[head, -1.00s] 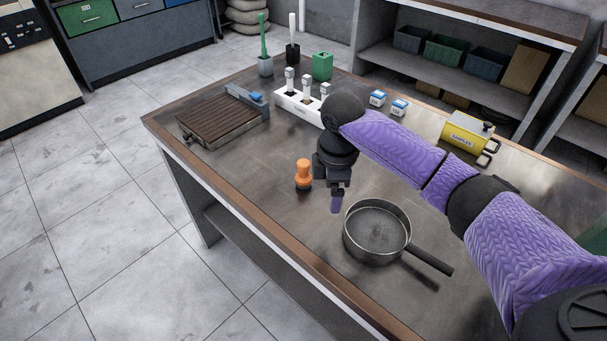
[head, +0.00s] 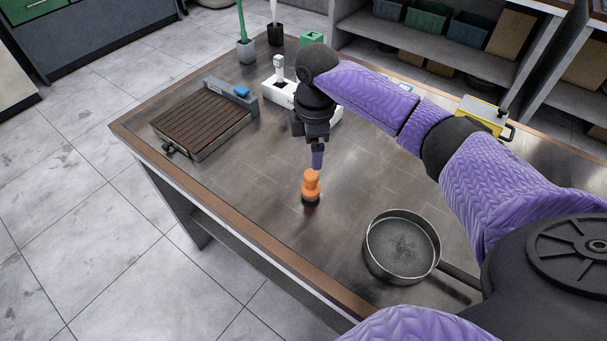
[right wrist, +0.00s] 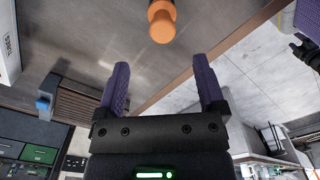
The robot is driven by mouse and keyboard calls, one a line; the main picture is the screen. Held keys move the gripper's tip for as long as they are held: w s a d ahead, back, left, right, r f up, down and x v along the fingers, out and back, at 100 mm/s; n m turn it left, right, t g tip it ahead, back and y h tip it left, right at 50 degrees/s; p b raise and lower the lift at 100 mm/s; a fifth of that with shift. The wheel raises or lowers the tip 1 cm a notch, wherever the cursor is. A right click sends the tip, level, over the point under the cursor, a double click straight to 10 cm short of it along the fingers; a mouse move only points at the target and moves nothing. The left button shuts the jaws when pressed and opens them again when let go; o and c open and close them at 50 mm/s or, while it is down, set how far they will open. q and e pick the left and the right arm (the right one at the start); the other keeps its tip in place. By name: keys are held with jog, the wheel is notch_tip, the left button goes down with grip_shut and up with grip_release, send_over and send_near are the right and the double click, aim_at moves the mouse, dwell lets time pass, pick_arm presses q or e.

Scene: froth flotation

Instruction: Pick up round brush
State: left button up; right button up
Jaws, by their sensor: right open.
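The round brush (head: 311,184) stands upright on the dark table, with an orange knobbed handle and a dark base. My right gripper (head: 317,160) points down just behind and above the brush, its purple fingers close to the handle's top in the picture. In the right wrist view, the open right gripper (right wrist: 160,76) has nothing between its fingers, and the orange brush handle (right wrist: 161,22) lies beyond the fingertips, roughly centred between them. My left gripper is out of view.
A metal pan (head: 402,246) stands right of the brush. A brown slatted tray (head: 203,124) lies at the left, and a white rack (head: 277,92) stands behind, partly hidden by my arm. The table's wooden front edge (head: 240,238) is near. Table left of the brush is clear.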

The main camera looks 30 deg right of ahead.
aim_at(312, 174)
jog(key=f+b, duration=0.1)
jog(key=f, duration=0.4)
jog(key=f+b, duration=0.1)
jog(key=f, duration=0.1)
jog(key=shift+s+a+f+b, duration=0.1)
jog(key=shift+a+f+b, duration=0.2)
jog(key=shift+f, duration=0.5)
jog(key=shift+d, duration=0.1)
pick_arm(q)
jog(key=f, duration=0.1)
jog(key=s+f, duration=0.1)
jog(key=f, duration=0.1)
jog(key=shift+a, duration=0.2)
pick_arm(e)
grip_shut()
